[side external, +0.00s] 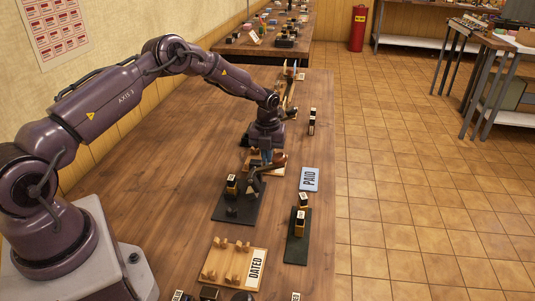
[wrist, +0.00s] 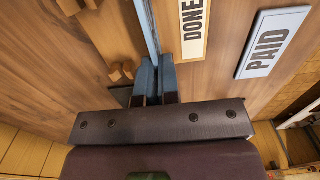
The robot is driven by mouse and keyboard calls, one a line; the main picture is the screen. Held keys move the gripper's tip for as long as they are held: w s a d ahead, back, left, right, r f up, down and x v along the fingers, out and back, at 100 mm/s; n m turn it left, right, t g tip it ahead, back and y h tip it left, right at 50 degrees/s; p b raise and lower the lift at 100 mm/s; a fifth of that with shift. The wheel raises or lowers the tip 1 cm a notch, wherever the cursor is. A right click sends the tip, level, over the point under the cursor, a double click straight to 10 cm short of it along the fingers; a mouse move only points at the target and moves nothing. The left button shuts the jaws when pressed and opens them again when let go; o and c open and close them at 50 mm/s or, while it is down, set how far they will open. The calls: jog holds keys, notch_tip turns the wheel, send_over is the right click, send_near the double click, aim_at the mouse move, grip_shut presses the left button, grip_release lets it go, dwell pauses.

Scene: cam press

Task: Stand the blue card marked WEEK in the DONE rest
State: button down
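My gripper (wrist: 156,72) points down over the DONE rest, its two blue fingers close together on a thin blue card (wrist: 147,22). The card is seen nearly edge-on, so its WEEK marking cannot be read. In the side view my gripper (side external: 266,156) hides most of the card and much of the rest. The DONE rest shows its white label (wrist: 193,28) just right of the card in the wrist view, and wooden pegs (wrist: 122,72) to the left. I cannot tell whether the card touches the rest.
A blue PAID card (side external: 310,179) lies flat right of the rest; it also shows in the wrist view (wrist: 273,42). A dark press with a lever (side external: 236,200) stands nearer the camera. A wooden DATED rest (side external: 229,262) and a dark green plate with stamps (side external: 298,240) are nearer still.

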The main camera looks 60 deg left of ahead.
jog(key=c, duration=0.7)
grip_release()
jog(key=shift+f, duration=0.1)
jog(key=shift+r, duration=3.5)
